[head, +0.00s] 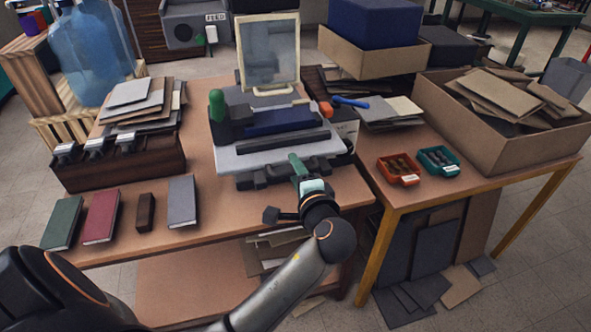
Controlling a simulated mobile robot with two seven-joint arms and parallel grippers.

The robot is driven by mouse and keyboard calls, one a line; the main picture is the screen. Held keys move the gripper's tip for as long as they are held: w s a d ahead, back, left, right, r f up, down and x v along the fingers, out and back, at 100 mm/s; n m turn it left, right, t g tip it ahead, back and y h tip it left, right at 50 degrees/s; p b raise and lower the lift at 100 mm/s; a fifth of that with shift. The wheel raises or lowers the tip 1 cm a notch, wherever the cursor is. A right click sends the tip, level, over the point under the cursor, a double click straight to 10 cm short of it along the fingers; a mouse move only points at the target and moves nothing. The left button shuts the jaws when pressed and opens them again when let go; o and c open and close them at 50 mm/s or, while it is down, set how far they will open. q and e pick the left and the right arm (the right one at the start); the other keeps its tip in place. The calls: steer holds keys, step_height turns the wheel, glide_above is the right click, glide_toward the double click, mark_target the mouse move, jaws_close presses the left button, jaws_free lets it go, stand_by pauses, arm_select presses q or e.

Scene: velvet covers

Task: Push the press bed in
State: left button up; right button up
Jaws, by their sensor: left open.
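The press (228,122) stands in the middle of the table, with a green knob at its left and a red one at its right. Its light grey bed (250,158) sticks out at the front, towards me. A green handle (297,164) shows at the bed's front edge, right of centre. My left gripper (300,190) is open at this handle, just in front of the bed. Whether it touches the handle I cannot tell, as the wrist hides part of it. My right gripper is not in view.
Red and green trays (398,170) and a large cardboard box (478,125) are on the right table. A framed panel (268,50) stands behind the press.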

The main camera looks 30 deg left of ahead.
arm_select(q)
jaws_close()
stand_by(1.3)
